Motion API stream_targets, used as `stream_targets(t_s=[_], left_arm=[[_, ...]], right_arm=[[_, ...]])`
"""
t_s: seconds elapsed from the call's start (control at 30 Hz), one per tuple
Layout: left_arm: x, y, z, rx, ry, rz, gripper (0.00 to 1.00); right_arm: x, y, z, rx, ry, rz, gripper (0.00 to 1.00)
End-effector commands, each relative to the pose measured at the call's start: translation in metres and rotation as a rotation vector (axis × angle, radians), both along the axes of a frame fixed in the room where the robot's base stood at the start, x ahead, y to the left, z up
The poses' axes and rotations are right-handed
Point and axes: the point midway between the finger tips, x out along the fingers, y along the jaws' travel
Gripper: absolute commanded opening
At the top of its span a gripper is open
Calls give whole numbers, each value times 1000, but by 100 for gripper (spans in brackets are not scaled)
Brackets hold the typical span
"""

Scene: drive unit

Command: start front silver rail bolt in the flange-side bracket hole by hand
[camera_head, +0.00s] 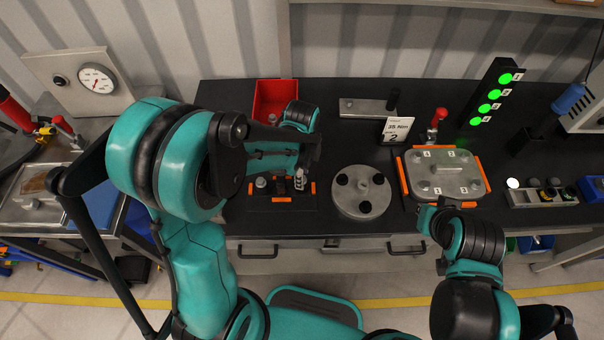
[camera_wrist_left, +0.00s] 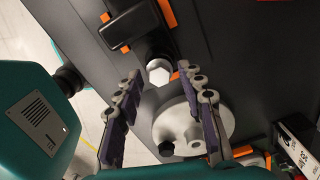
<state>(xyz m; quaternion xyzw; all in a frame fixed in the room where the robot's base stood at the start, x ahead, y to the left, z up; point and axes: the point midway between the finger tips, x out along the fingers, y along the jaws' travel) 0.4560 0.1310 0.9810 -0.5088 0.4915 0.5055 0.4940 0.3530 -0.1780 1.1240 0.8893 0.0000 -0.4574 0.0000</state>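In the head view my left gripper (camera_head: 300,178) is over a black tray (camera_head: 285,204) with orange marks, left of a round grey disc (camera_head: 362,192). In the left wrist view its two fingers (camera_wrist_left: 162,80) are apart. A silver hex-headed bolt (camera_wrist_left: 158,72) shows between and beyond the fingertips; I cannot tell whether they touch it. A silver part (camera_head: 261,183) also shows at the tray's left. A black block (camera_wrist_left: 130,30) lies beside the bolt. My right gripper (camera_head: 432,206) is at the lower left of a grey cover plate (camera_head: 443,174); its fingers are unclear. I cannot make out the bracket hole.
A red bin (camera_head: 274,101) stands behind the tray. A card (camera_head: 396,130) reading 35 Nm stands before a grey plate with a black post. A black tower (camera_head: 492,92) shows several green lights. A socket rack (camera_head: 541,194) lies at the right. A gauge panel (camera_head: 80,82) is at far left.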

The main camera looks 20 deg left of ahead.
Motion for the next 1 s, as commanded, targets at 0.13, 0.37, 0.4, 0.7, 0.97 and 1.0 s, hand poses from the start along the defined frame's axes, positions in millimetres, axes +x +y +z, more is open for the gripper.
stream_targets(t_s=[0.13, 0.37, 0.4, 0.7, 0.97, 1.0], left_arm=[[0, 0, -1, 0, 0, 160, 39], [0, 0, 0, 0, 0, 562, 39], [0, 0, 0, 0, 1, 630, 39], [1, 0, 1, 0, 0, 1086, 39], [1, 0, 2, 0, 0, 1145, 39], [1, 0, 2, 0, 0, 1144, 39]], right_arm=[[0, 0, -4, 0, 0, 0, 0], [0, 0, -11, 0, 0, 0, 0], [0, 0, -12, 0, 0, 0, 0], [0, 0, -17, 0, 0, 0, 0], [0, 0, -17, 0, 0, 0, 0], [0, 0, -17, 0, 0, 0, 0]])
